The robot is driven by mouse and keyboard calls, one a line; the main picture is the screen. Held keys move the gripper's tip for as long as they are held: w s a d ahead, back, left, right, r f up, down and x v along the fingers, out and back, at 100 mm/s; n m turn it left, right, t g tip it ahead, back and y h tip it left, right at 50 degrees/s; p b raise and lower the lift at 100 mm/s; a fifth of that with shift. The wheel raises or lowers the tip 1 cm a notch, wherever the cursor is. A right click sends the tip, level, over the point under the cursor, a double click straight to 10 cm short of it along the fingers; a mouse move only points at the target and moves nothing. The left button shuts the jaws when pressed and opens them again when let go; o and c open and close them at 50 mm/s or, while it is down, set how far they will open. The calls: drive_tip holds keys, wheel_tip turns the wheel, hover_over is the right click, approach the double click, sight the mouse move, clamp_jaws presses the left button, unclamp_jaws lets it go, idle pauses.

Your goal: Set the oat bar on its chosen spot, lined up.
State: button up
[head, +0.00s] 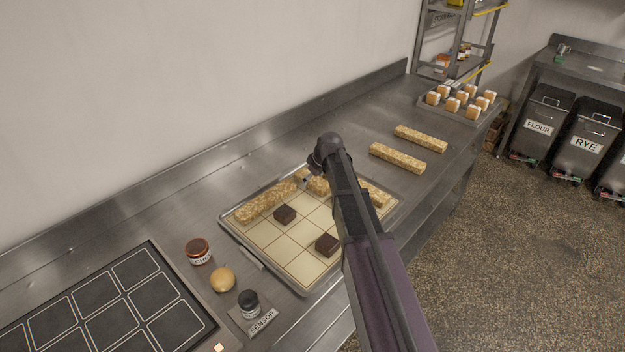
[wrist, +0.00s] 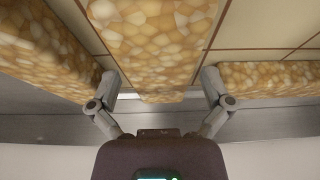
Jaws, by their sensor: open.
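A tray with a pale gridded sheet (head: 270,240) lies on the steel bench. One oat bar (head: 262,203) lies along its back left side. A second oat bar (head: 318,186) lies beside my gripper, partly hidden by my arm. A third (head: 378,194) shows at the right behind my arm. In the wrist view, my gripper (wrist: 160,83) is open, with one finger on each side of the end of the middle oat bar (wrist: 150,40). Visible gaps separate the fingers from this bar. Other oat bars lie at the left (wrist: 40,50) and right (wrist: 275,78).
Two dark brown blocks (head: 284,214) (head: 327,244) sit on the sheet. Two loose oat bars (head: 397,158) (head: 420,139) lie on the bench beyond.

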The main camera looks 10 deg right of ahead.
sight(312, 178)
drive_tip(key=shift+r, duration=0.15)
drive_tip(key=p+v, duration=0.3)
drive_tip(key=shift+r+p, duration=0.35)
drive_tip(key=p+v, duration=0.7)
drive_tip(key=v, duration=0.1)
drive_tip(key=shift+p, duration=0.3)
drive_tip(key=shift+s+r, duration=0.1)
drive_tip(key=shift+s, duration=0.1)
idle(0.4)
drive_tip(key=s+m+g+h, duration=0.1)
drive_tip(key=s+m, duration=0.1)
drive_tip(key=s, duration=0.6)
drive_tip(key=s+a+f+m+g+h, duration=0.1)
drive_tip(key=s+m, duration=0.1)
drive_tip(key=s, duration=0.6)
drive_tip(key=s+a+m+g, duration=0.1)
drive_tip(key=s+m, duration=0.2)
drive_tip(key=s, duration=0.6)
drive_tip(key=shift+s+a+f+g+h, duration=0.15)
drive_tip(key=shift+a+f+g+h, duration=0.05)
drive_tip(key=shift+g+h, duration=0.2)
